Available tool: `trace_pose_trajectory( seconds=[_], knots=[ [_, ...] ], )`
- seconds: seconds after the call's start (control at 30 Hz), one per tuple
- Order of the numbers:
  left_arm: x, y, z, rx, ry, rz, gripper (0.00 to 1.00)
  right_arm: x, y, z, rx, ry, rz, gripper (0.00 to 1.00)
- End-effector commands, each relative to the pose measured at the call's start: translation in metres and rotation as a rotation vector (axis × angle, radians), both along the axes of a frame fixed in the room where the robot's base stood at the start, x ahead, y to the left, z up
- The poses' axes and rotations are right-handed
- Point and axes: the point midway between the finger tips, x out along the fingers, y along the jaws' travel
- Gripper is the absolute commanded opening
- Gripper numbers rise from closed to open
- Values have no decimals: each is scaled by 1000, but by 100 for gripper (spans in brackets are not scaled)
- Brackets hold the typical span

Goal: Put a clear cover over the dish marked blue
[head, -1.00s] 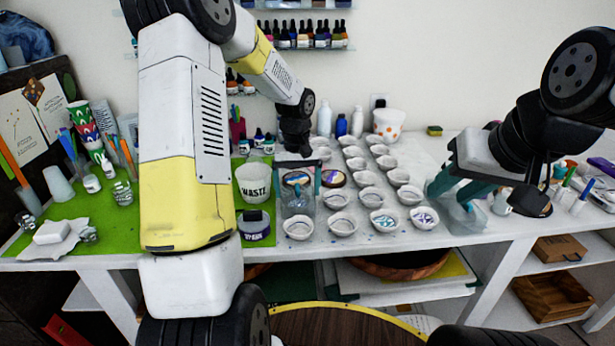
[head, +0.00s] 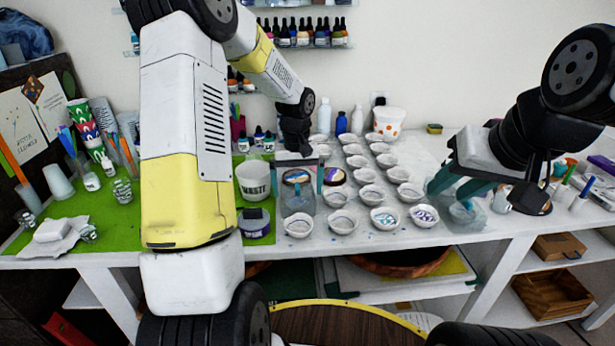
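Two front dishes carry coloured marks: one with blue marks (head: 385,218) and, to its right, one with purple-blue marks (head: 424,215). My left gripper (head: 300,178) points down at the left end of the dish rows. Its teal fingers stand apart around the upper part of a clear vessel (head: 297,200); whether they press on it is unclear. My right gripper (head: 461,190) is right of the dishes. Its teal fingers are apart, with a clear cover (head: 468,213) low between and below them; contact cannot be made out. Neither marked dish has a cover visible over it.
Several plain white dishes (head: 343,221) fill the middle of the white table. A WASTE cup (head: 253,181) and a purple-labelled tub (head: 254,224) stand left of the clear vessel. Bottles and an orange-dotted bucket (head: 388,122) stand behind. Pens and small pots crowd the right end.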

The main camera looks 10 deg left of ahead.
Motion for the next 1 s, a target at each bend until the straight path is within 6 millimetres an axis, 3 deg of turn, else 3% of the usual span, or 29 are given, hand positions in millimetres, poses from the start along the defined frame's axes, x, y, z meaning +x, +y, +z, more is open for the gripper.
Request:
trace_pose_trajectory(
  seconds=[0.27, 0.7, 1.0],
  knots=[
    [1, 0, 7, 1, -3, 0, 100, 0, 0, 0, 0, 0, 0, 36],
    [1, 0, 72, 1, -3, 0, 100, 0, 0, 0, 0, 0, 0, 36],
    [0, 0, 78, 0, 1, 0, 100, 0, 0, 0, 0, 0, 0, 36]
  ],
)
